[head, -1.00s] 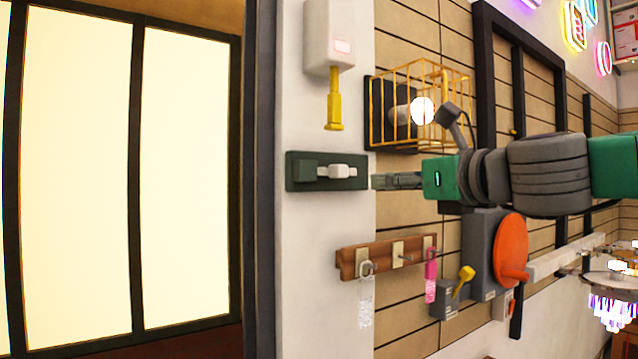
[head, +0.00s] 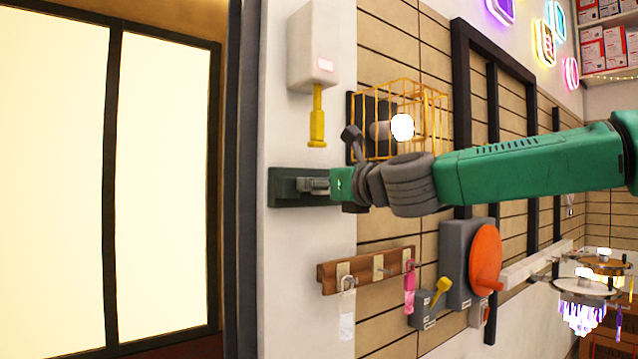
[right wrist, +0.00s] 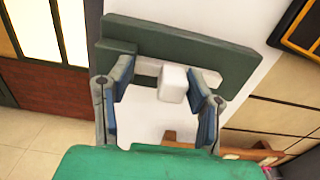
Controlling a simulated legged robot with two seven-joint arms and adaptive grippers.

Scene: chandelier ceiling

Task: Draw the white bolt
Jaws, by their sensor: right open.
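The white bolt (right wrist: 173,84) shows in the right wrist view as a pale bar with a blocky white knob. It is mounted on a dark green plate (right wrist: 215,58), which is also on the white wall in the head view (head: 284,188). My right gripper (right wrist: 161,80) is open, with one finger on each side of the knob and a visible gap to each. In the head view my right gripper (head: 316,187) is right at the plate and hides most of the bolt. My left gripper is in neither view.
A white box with a yellow handle (head: 317,118) and a yellow wire cage around a lamp (head: 428,112) are close to the plate. A wooden hook rail (head: 330,282) and an orange disc (head: 486,258) are below my arm. A dark frame edge (head: 247,240) runs left of the plate.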

